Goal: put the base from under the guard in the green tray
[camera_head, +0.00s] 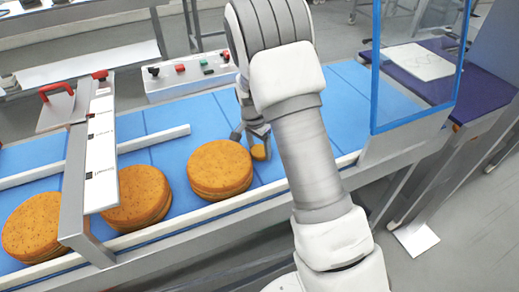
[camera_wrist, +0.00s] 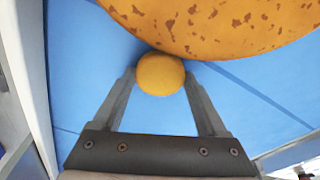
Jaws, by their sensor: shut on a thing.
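My gripper (camera_head: 250,143) is low over the blue belt, beside the rightmost large speckled orange round (camera_head: 220,169). Its fingers are shut on a small plain yellow-orange round piece (camera_wrist: 160,74), which also shows in the head view (camera_head: 259,152). I cannot tell whether this piece touches the belt. The large round's edge also shows just beyond the fingertips in the wrist view (camera_wrist: 215,25). A clear guard with a blue frame (camera_head: 376,65) stands at the belt's right end. No large round shows under it. No green tray is in view.
Two more large rounds, one in the middle (camera_head: 143,199) and one at the left (camera_head: 35,228), lie on the belt (camera_head: 172,145) near a metal bridge (camera_head: 74,190). A control box (camera_head: 188,76) stands behind. A purple-topped table (camera_head: 428,88) is at the right.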

